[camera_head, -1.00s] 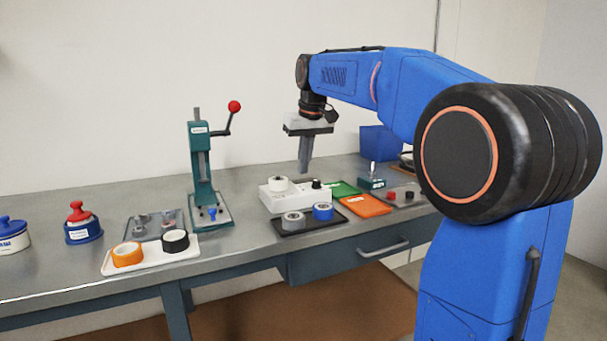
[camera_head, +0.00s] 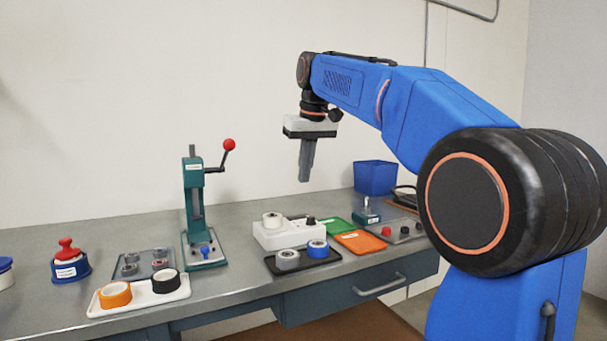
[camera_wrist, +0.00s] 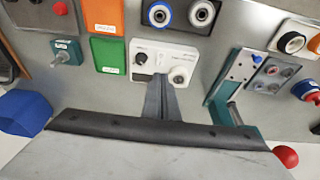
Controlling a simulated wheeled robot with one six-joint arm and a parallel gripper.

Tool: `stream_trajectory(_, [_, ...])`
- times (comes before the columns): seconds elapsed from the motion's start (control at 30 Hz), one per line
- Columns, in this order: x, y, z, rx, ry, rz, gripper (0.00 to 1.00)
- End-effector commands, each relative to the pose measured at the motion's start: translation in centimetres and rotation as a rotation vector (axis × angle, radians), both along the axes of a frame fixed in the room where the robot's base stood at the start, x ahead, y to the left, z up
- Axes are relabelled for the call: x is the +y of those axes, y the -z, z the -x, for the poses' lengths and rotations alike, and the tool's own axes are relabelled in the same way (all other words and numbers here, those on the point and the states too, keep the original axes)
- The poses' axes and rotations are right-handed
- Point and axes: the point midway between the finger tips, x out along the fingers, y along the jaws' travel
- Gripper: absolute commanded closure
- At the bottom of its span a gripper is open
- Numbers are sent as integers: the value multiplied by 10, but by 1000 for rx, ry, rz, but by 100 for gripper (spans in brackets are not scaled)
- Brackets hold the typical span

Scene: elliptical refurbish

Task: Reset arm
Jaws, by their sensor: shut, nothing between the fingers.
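My gripper (camera_head: 307,160) hangs from my blue arm, pointing down, above the back of the bench. Its fingers are shut with nothing between them and touch nothing. It is above the white device (camera_head: 287,236), which has a white roll and a black knob on top. In the wrist view my gripper (camera_wrist: 160,85) lies in front of the same white device (camera_wrist: 163,58), hiding part of it.
On the bench (camera_head: 229,277) stand a green press (camera_head: 196,201), a white tray (camera_head: 138,296) with tape rolls, a black tray (camera_head: 302,260), an orange mat (camera_head: 360,242), a green mat (camera_head: 337,226) and a blue bin (camera_head: 375,178). The air around my gripper is clear.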

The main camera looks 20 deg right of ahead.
Motion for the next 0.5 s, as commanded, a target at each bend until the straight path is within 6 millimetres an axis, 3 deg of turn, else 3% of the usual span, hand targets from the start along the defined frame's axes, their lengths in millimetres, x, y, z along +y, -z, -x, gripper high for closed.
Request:
stream_trajectory(0.27, [1, 1, 3, -1, 0, 0, 100])
stream_trajectory(0.37, [4, 8, 15, -6, 2, 0, 100])
stream_trajectory(0.5, [12, 30, 49, -18, 6, 2, 100])
